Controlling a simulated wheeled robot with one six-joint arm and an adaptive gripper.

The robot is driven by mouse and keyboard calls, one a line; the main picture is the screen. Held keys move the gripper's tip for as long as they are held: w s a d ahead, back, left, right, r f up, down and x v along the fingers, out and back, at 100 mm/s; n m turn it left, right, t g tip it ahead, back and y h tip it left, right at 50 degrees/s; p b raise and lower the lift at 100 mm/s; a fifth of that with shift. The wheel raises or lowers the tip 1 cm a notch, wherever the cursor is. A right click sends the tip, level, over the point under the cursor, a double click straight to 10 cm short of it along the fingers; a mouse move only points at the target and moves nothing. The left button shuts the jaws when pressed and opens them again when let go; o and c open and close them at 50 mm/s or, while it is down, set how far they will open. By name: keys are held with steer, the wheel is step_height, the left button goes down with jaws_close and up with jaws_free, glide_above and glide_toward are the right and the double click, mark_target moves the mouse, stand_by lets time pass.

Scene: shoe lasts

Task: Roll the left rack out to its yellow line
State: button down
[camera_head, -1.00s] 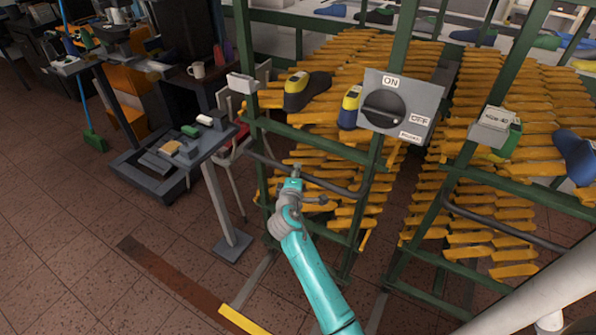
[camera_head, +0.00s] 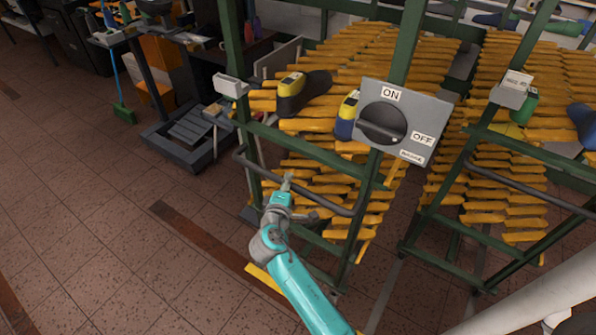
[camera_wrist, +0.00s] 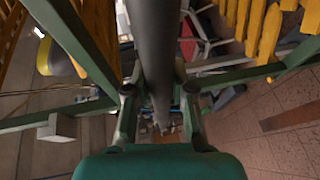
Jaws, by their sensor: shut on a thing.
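The left rack (camera_head: 300,155) is a green frame holding rows of orange-yellow shoe lasts. Its dark grey handle bar (camera_head: 328,207) crosses the front and also runs between my fingers in the wrist view (camera_wrist: 154,40). My gripper (camera_head: 288,186) is shut on this bar, at the front left of the rack. A yellow line (camera_head: 264,281) shows on the floor by the rack's lower front, partly hidden by my teal arm. The rack's lower left foot is partly hidden, so its exact distance from the line cannot be told.
A second green rack (camera_head: 477,130) of lasts stands to the right. A grey box with an ON/OFF dial (camera_head: 405,120) appears at the left rack's upright. A low dark platform (camera_head: 190,135) stands behind left. A brown strip (camera_head: 200,234) crosses the open tiled floor at left.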

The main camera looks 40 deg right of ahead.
steer(key=s+a, duration=0.2)
steer(key=a, duration=0.5)
steer(key=shift+s+a+f, duration=0.15)
steer(key=shift+s+a, duration=0.1)
steer(key=shift+s, duration=0.1)
steer(key=c, duration=1)
jaws_free()
steer(key=shift+a, duration=0.2)
steer(key=shift+s, duration=0.1)
steer(key=v, duration=1.2)
steer(key=shift+d, duration=0.1)
